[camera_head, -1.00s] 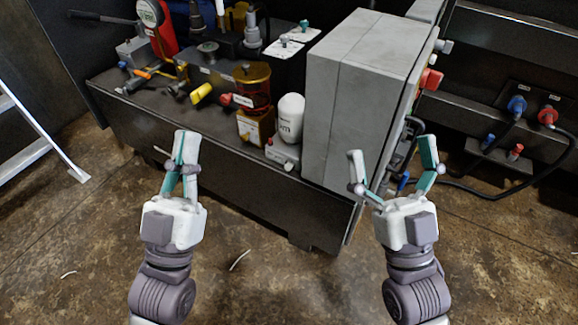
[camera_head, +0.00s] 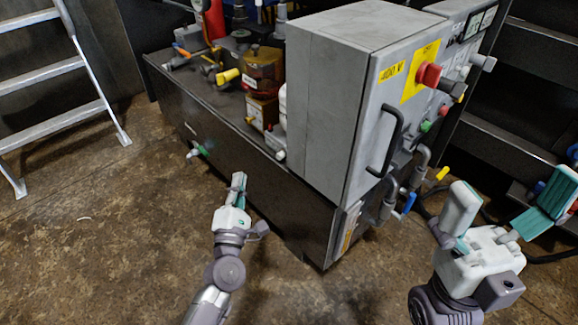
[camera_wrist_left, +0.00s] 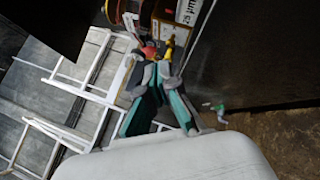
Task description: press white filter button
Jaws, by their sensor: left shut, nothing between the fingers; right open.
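The white filter (camera_head: 283,101) stands on the machine bench, mostly hidden behind the grey cabinet in the head view. Below it a small pale knob (camera_head: 280,155) sticks out at the bench's front edge; I cannot tell if it is the button. In the left wrist view the white filter (camera_wrist_left: 187,12) shows its "25 µm" marking at the top edge. My left gripper (camera_head: 239,180) is shut and empty, in front of the bench and apart from the filter. Its fingers (camera_wrist_left: 160,72) also show in the wrist view. My right gripper (camera_head: 510,208) is open and empty, right of the cabinet.
The grey cabinet (camera_head: 318,110) stands right of the filter, with a red emergency button (camera_head: 428,74) and a black handle (camera_head: 388,142). A yellow-handled valve (camera_head: 228,76) and an amber vessel (camera_head: 263,68) are left of the filter. A ladder (camera_head: 60,75) leans at left.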

